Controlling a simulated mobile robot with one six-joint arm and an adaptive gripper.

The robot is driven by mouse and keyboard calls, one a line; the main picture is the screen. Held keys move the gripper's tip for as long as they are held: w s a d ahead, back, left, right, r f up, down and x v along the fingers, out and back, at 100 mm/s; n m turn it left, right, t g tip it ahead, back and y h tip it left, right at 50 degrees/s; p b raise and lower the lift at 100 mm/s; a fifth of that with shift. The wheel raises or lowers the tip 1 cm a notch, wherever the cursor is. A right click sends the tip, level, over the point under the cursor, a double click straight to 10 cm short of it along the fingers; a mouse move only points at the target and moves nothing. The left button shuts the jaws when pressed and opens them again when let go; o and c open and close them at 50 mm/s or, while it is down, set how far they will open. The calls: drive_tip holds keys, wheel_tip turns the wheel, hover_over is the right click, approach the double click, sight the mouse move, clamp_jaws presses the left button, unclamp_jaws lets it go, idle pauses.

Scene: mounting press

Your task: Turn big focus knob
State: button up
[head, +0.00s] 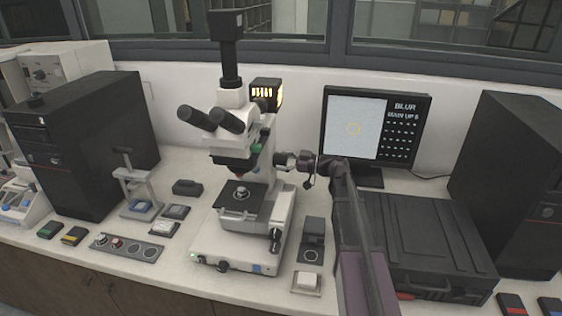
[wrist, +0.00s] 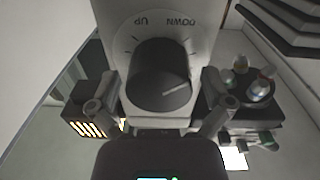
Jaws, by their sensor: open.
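The big focus knob (wrist: 160,75) is a black round dial with a pale pointer line, on a pale panel marked UP and DOWN, upside down in the wrist view. My gripper (wrist: 157,107) is open, with one finger on each side of the knob; gaps show, and I cannot tell that either finger touches it. In the head view my gripper (head: 288,160) is at the right side of the white microscope (head: 231,125), and the knob is hidden there. The monitor (head: 374,125) shows a pale picture, the word BLUR and a line that seems to read MAIN UP.
A glowing lamp housing (head: 266,93) is behind the microscope. A large black case (head: 425,240) lies right of my arm. Black boxes stand at the left (head: 80,130) and right (head: 515,175).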

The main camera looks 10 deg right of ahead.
drive_tip(key=c, duration=1.1)
drive_tip(key=shift+o, duration=0.2)
